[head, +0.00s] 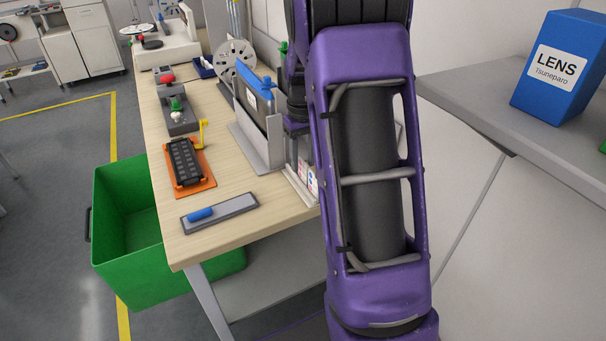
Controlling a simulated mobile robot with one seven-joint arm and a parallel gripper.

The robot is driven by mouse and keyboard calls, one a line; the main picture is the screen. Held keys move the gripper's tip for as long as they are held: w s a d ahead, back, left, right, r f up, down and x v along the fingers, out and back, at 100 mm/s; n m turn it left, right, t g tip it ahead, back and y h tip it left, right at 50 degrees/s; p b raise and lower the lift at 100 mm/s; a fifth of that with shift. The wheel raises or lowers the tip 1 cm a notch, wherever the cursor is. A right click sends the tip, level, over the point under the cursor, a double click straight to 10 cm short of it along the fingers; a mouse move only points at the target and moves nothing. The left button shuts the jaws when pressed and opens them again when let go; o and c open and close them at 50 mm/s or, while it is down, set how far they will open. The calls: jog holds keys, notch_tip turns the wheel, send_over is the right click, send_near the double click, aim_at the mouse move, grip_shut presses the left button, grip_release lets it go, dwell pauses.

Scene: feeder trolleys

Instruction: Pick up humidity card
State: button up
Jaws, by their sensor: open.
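White cards with small red and blue marks (313,184) stand in a light holder at the right edge of the bench in the head view, partly behind my purple arm. I cannot tell for sure which of them is the humidity card. My gripper (297,148) shows only in part, just left of my arm and over the cards' holder. It is open. Its fingertips are mostly hidden, and I cannot tell whether they touch a card. I see nothing held in it.
A grey stand with a blue-topped panel (258,88) and a reel (236,58) stand close by on the left. An orange tray with a black part (205,180) and a grey plate with a blue handle (240,207) lie nearer. A green bin (150,275) stands left below.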

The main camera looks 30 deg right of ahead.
aim_at(303, 161)
jog(key=shift+f, duration=0.45)
jog(key=shift+c, duration=0.2)
grip_shut()
notch_tip(303, 161, up, 10)
jog(key=shift+p, duration=0.65)
